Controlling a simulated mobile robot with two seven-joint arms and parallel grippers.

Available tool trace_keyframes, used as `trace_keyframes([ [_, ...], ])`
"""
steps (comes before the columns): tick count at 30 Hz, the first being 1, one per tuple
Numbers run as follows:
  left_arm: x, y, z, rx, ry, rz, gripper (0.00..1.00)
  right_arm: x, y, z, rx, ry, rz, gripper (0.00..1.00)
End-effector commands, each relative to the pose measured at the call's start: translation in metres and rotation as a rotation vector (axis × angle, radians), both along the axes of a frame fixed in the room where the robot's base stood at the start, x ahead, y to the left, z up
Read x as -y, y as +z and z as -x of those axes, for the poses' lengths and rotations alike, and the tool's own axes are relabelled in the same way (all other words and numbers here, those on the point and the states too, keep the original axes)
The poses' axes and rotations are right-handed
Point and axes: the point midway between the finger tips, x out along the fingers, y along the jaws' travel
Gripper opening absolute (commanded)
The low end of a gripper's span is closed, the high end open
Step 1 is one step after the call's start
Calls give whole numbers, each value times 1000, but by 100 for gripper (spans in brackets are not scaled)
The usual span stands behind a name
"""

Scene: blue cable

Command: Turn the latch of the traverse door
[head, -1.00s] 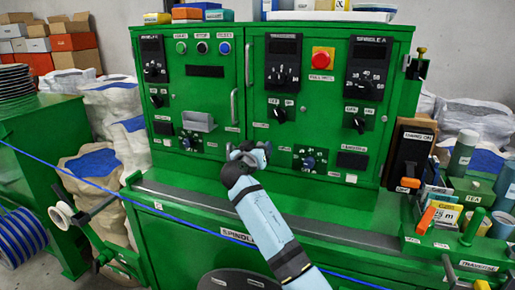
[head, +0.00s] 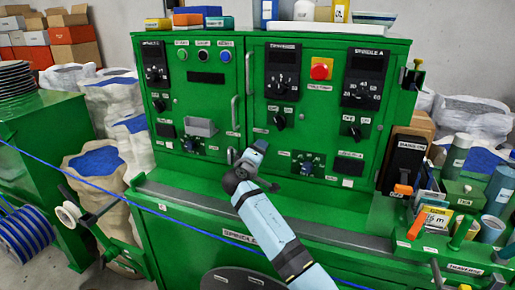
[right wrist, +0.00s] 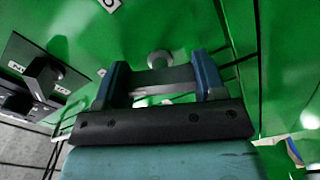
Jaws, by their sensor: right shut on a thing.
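The traverse door (head: 325,115) is the right-hand green door of the cabinet and stands closed in the head view. My right gripper (head: 259,146) is at its lower left edge, near the seam between the two doors. In the right wrist view my right gripper (right wrist: 161,78) has its two blue fingers on either side of a grey latch (right wrist: 160,60) with a round end, in front of the green panel. It is shut on this latch. In the head view the gripper hides the latch, so its angle cannot be told there. My left gripper is not in view.
A vertical handle (head: 249,72) is on the door's left edge, above my gripper. A knob (head: 306,168) sits low on the door. A grey ledge (head: 190,199) runs below the doors. A blue cable (head: 85,184) crosses in front. Bottles and boxes crowd the right.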

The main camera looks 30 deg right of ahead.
Motion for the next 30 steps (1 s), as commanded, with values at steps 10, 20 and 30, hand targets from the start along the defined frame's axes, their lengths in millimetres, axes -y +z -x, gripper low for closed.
trace_keyframes([
  [10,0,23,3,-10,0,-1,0,0,2,0,-200,0,177,40],
  [20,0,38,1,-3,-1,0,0,0,1,0,-295,0,262,40],
  [30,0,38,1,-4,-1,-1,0,0,0,0,-314,0,279,40],
])
